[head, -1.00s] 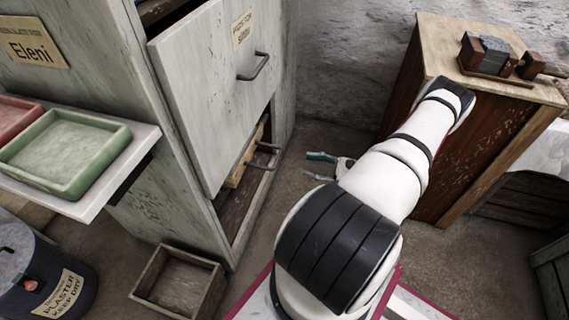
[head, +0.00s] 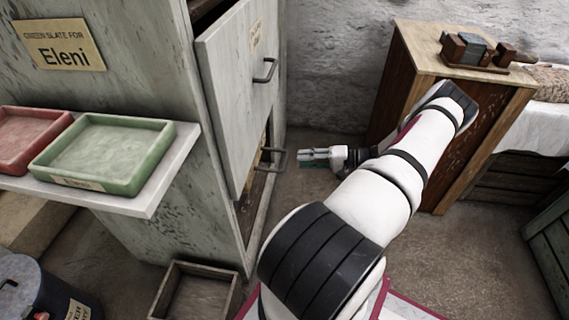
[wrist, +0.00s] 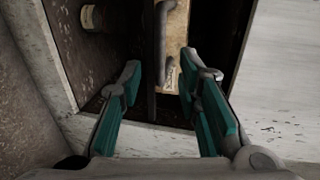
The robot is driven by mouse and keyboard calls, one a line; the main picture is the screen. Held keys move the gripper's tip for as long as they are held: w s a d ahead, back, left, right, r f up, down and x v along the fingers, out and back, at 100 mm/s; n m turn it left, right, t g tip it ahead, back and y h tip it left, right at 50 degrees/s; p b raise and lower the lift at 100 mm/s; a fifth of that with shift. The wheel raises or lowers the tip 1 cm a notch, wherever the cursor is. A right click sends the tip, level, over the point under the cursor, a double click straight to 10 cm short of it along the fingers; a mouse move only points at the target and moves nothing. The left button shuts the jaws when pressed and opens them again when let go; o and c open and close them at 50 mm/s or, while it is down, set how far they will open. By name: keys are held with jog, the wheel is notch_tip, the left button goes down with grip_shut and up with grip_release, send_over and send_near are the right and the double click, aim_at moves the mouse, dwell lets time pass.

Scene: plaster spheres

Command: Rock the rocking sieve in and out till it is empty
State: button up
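The rocking sieve shows only in part in the low opening of the grey cabinet. Its dark bar handle (head: 272,158) sticks out there, and most of its body is hidden inside. In the wrist view the dark handle bar (wrist: 153,60) runs beside a pale wooden front (wrist: 172,55). My gripper (head: 312,158) points left at the handle, a little to its right in the head view. In the wrist view my gripper (wrist: 158,82) is open, with the bar showing between its teal fingers. No contact is visible. What the sieve holds cannot be seen.
The cabinet's tilted upper panel (head: 235,100) has its own handle (head: 265,70). A shelf (head: 150,205) at left bears a green tray (head: 165,155) and a red tray (head: 20,160). A wooden box (head: 165,305) stands on the floor. A wooden stand (head: 390,110) is at right.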

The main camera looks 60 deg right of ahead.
aim_at(285, 160)
jog(key=b+x, duration=0.1)
jog(key=x, duration=0.6)
jog(key=shift+w+a+b, duration=0.1)
jog(key=shift+w+b, duration=0.2)
jog(key=shift+b, duration=0.05)
grip_shut()
